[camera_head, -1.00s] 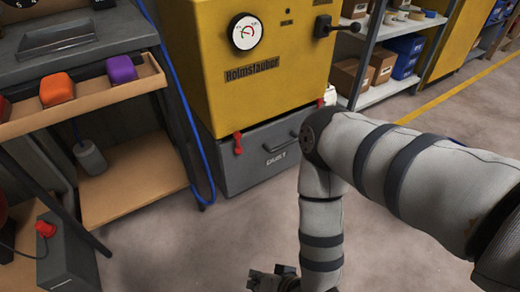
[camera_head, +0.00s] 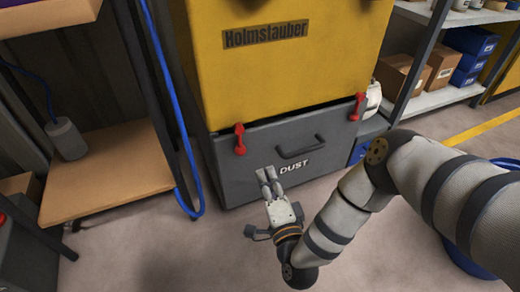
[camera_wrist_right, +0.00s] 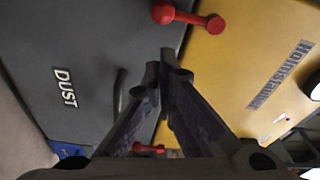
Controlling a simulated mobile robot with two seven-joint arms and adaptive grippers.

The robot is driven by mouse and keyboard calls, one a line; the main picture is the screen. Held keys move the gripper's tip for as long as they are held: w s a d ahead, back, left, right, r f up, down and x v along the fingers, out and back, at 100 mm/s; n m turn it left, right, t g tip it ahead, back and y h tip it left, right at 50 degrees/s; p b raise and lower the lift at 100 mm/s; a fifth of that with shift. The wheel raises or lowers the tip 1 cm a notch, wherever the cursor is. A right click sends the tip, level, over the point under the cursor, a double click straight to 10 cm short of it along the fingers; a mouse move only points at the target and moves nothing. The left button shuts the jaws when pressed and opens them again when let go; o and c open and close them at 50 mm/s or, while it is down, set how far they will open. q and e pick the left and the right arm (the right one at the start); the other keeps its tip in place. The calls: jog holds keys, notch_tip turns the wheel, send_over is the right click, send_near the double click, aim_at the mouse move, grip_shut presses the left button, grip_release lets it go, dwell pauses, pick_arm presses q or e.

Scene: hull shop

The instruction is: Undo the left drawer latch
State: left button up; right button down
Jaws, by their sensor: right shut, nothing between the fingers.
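The left drawer latch (camera_head: 239,139) is a red lever with a rounded end, on the seam between the yellow cabinet (camera_head: 290,75) and the grey dust drawer (camera_head: 245,179). It hangs pointing down over the drawer. In the right wrist view the red latch (camera_wrist_right: 188,17) is at the top, beyond my fingertips. The right latch (camera_head: 357,105) is also red and hangs down. My right gripper (camera_head: 268,173) is shut and empty in front of the drawer, below and right of the left latch, apart from it in the wrist view. My left gripper is not in view.
The drawer has a dark handle (camera_head: 299,147) and a DUST label. A blue hose (camera_head: 178,110) hangs left of the cabinet beside a workbench with a wooden lower shelf (camera_head: 105,180). A shelf rack (camera_head: 440,100) with boxes stands right. The floor in front is open.

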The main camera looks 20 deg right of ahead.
aim_at(254, 141)
jog(key=w+b, duration=0.1)
jog(key=w, duration=0.2)
jog(key=w+b, duration=0.1)
jog(key=w, duration=0.1)
jog(key=w+d+b, duration=0.1)
jog(key=w, duration=0.2)
jog(key=shift+w+b, duration=0.35)
jog(key=shift+w+r, duration=0.1)
jog(key=shift+w, duration=0.5)
